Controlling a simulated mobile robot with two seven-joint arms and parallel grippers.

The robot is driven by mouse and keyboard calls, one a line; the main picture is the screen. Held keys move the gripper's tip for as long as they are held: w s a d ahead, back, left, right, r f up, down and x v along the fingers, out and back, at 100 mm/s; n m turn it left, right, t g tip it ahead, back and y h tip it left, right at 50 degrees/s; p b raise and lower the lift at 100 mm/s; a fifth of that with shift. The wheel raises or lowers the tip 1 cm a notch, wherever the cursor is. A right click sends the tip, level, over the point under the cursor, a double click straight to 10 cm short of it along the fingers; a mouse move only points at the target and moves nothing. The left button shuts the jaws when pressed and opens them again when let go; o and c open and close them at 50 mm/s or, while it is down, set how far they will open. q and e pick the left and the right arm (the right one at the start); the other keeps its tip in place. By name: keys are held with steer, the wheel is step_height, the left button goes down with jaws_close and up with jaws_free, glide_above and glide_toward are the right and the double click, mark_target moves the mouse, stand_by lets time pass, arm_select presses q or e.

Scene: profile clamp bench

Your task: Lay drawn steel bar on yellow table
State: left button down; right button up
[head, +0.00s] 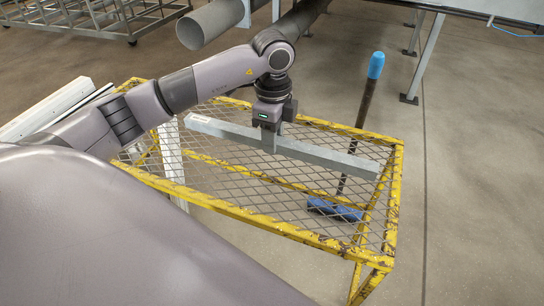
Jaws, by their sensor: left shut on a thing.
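The drawn steel bar (325,155) is a long, straight, grey square bar with a pale label near its left end. My left gripper (268,130) points down and is shut on it, left of its middle. The bar lies lengthwise over the yellow table (240,212), which has a worn yellow frame and an open wire-mesh top. The bar looks roughly level; I cannot tell whether it touches the mesh or hangs just above it. The jaw tips are partly hidden by the bar and the gripper body. My right gripper is not in view.
A broom with a blue-capped handle (368,100) stands at the table's right side, its blue head (335,208) low down, seen through the mesh. A large grey pipe (210,24) lies behind. Pale profiles (60,108) lie at left. Floor at right is clear.

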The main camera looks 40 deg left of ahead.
mark_target(273, 168)
arm_select(q)
steer(key=shift+f, duration=3.1)
steer(key=shift+f+b, duration=0.15)
steer(key=shift+b, duration=0.15)
steer(key=c, duration=0.8)
jaws_free()
step_height(273, 168, up, 12)
steer(key=shift+r+p, duration=0.1)
steer(key=shift+p, duration=0.3)
